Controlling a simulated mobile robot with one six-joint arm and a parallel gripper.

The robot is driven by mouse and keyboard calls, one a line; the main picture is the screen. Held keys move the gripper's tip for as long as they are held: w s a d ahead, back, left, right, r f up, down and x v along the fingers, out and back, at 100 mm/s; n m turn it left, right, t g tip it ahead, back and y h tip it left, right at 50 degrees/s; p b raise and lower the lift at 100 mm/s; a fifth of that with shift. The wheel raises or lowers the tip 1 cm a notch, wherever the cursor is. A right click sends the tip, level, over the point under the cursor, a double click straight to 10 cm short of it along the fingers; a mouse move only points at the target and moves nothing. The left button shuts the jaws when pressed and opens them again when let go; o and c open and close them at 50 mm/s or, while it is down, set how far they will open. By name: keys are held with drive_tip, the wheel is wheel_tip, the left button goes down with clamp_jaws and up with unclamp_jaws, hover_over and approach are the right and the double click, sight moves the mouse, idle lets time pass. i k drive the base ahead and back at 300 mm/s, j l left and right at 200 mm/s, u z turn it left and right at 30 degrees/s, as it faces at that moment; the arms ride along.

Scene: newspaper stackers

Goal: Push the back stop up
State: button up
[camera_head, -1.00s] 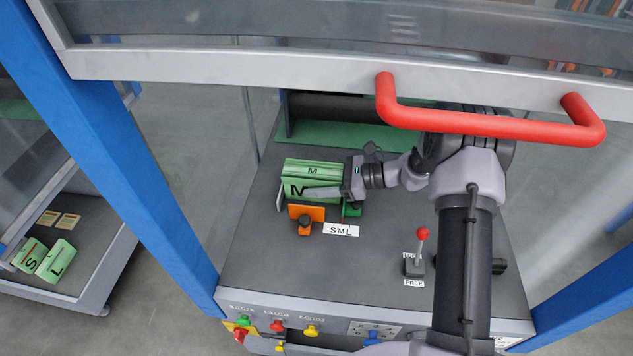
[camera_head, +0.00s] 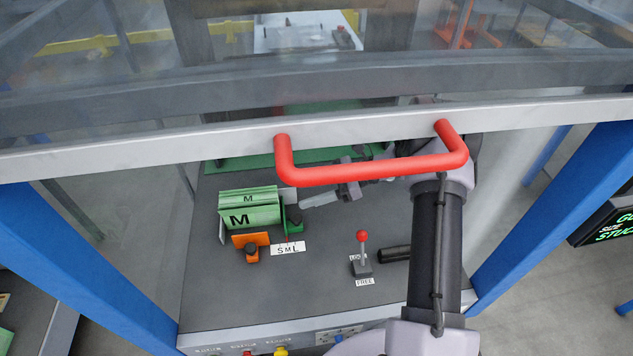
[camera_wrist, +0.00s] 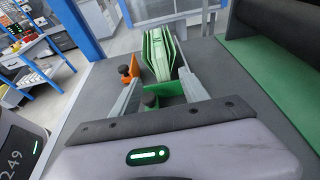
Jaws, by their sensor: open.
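A green upright stack marked M (camera_head: 249,214) stands on the dark table in the head view. A green stop with a dark knob (camera_head: 293,219) is at its right end. An orange stop with a black knob (camera_head: 250,244) stands in front. I cannot tell for sure which piece is the back stop. My gripper (camera_head: 303,198) is right of the stack, apart from it, partly behind the red handle. In the wrist view, its open, empty fingers (camera_wrist: 158,76) spread toward the stack (camera_wrist: 161,52), with the green stop (camera_wrist: 170,92) between them and the orange stop (camera_wrist: 129,74) beyond the left finger.
A red handle (camera_head: 370,172) on a grey frame bar crosses above my arm. An S M L label (camera_head: 288,248) lies by the stops. A red-knobbed lever (camera_head: 362,252) stands to the right, with a FREE label in front. The table's front left is clear.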

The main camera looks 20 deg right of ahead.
sight(251, 243)
drive_tip(key=k+j, duration=0.8)
